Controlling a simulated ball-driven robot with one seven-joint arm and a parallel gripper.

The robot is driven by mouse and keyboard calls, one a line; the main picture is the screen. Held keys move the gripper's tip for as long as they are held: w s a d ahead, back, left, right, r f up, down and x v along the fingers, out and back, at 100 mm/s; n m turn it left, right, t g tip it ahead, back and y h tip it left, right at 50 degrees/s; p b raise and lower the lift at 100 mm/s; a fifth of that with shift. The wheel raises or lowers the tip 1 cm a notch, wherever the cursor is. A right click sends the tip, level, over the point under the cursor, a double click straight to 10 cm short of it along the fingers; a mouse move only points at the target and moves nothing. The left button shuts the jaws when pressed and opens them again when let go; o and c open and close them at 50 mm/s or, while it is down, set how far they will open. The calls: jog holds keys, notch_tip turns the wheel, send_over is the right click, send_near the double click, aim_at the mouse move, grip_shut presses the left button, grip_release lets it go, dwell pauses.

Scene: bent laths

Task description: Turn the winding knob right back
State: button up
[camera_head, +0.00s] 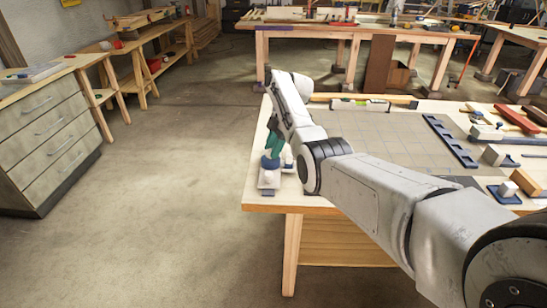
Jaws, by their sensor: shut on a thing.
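A small device with a pale base (268,181) stands near the left front corner of the workbench. A blue rounded part, which looks like the winding knob (269,163), sits on top of it. My gripper (273,153), with green at its end, points down from my arm onto this knob and is shut on it. The fingertips are small and partly hidden by my arm, so the knob's turned angle cannot be made out.
The workbench (300,203) carries a grey gridded mat (385,137), a spirit level (359,105) and a dark blue slotted rail (449,141). Blocks and tools lie at the right. A drawer cabinet (45,140) stands at the left. The floor between is clear.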

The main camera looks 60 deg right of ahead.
jog(key=n+b, duration=0.2)
jog(key=b, duration=0.1)
jog(key=n+g+b, duration=0.1)
jog(key=b, duration=0.2)
jog(key=shift+w+d+f+n+y+b, duration=0.1)
jog(key=shift+w+f+n+y+b, duration=0.05)
jog(key=shift+f+n+y+b, duration=0.2)
jog(key=n+b, duration=0.1)
jog(key=b, duration=0.2)
jog(key=shift+r+n+g+b, duration=0.1)
jog(key=shift+n+g+b, duration=0.25)
jog(key=shift+g, duration=0.05)
jog(key=shift+w+r+n+y+b, duration=0.1)
jog(key=shift+r+n+y+b, duration=0.25)
jog(key=shift+b, duration=0.4)
jog(key=shift+f, duration=0.15)
jog(key=o, duration=1)
jog(key=shift+o, duration=0.2)
